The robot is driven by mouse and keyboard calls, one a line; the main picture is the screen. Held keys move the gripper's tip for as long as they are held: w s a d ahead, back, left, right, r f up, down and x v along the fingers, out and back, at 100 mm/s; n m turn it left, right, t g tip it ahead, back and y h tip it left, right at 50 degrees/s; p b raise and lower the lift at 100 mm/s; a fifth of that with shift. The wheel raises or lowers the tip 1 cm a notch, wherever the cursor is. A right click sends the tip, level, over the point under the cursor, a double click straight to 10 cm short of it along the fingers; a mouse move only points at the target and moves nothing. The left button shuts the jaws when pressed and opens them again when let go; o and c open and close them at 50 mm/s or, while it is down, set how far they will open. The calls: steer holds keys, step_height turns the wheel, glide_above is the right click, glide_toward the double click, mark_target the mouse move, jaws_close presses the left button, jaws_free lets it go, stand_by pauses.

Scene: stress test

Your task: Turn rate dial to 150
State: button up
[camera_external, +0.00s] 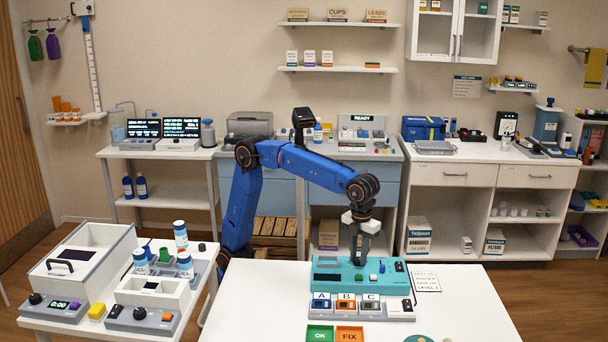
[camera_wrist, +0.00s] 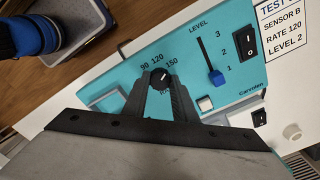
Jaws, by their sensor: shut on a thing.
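The teal device (camera_external: 325,265) stands on the white table under my gripper (camera_external: 359,256). In the wrist view its teal panel (camera_wrist: 185,50) carries the black rate dial (camera_wrist: 160,75), with 90, 120 and 150 printed around its far side. My gripper's fingers (camera_wrist: 160,84) are shut on the dial, one on each side. A small white mark shows on the dial's face, but I cannot tell which number it points at. The fingers hide the dial's near side and part of the lettering below it.
A LEVEL slider (camera_wrist: 216,76), black rocker switch (camera_wrist: 245,42) and white button (camera_wrist: 205,103) are right of the dial. A card (camera_wrist: 285,28) reads SENSOR B, RATE 120, LEVEL 2. Modules A, B, C (camera_external: 346,304) and OK (camera_external: 320,334) and FIX (camera_external: 349,334) trays lie in front.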

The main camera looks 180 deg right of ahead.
mark_target(358, 259)
steer(key=o, duration=1)
steer(key=shift+o, duration=0.2)
steer(key=shift+r, duration=0.1)
step_height(358, 259, up, 17)
steer(key=shift+r, duration=0.15)
